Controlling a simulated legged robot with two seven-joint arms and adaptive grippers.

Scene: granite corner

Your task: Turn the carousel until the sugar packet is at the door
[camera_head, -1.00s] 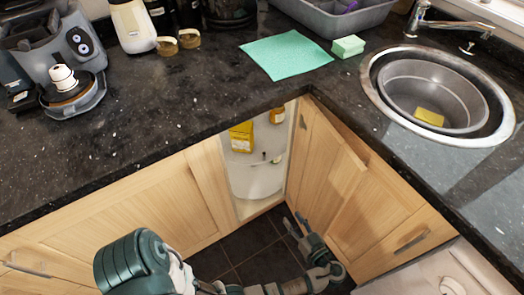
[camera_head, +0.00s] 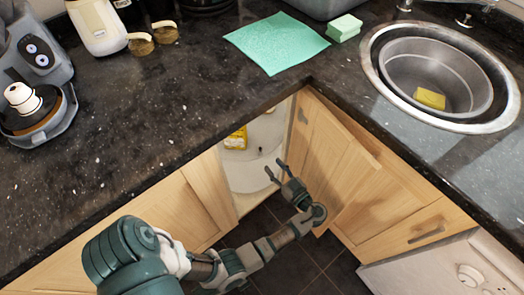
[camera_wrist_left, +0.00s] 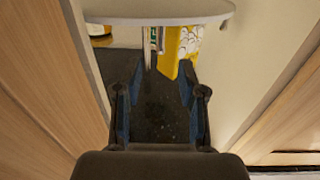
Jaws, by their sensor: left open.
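The white carousel (camera_head: 245,172) stands inside the open corner cabinet, with curved tiers showing in the opening. A yellow packet (camera_wrist_left: 183,45) also shows in the left wrist view under the carousel's pale shelf edge (camera_wrist_left: 160,14), beside a narrow coloured item (camera_wrist_left: 155,38). I cannot tell which item is sugar. My left gripper (camera_head: 276,169) is open and empty at the cabinet opening, fingers pointing inward. My right gripper is not in view.
The folded wooden door (camera_head: 328,150) stands close to the right of my left gripper. The dark counter edge (camera_head: 306,82) overhangs the opening. A green cloth (camera_head: 277,43), a sponge (camera_head: 344,27) and the sink (camera_head: 435,75) are on the counter above. Dark tiled floor lies below.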

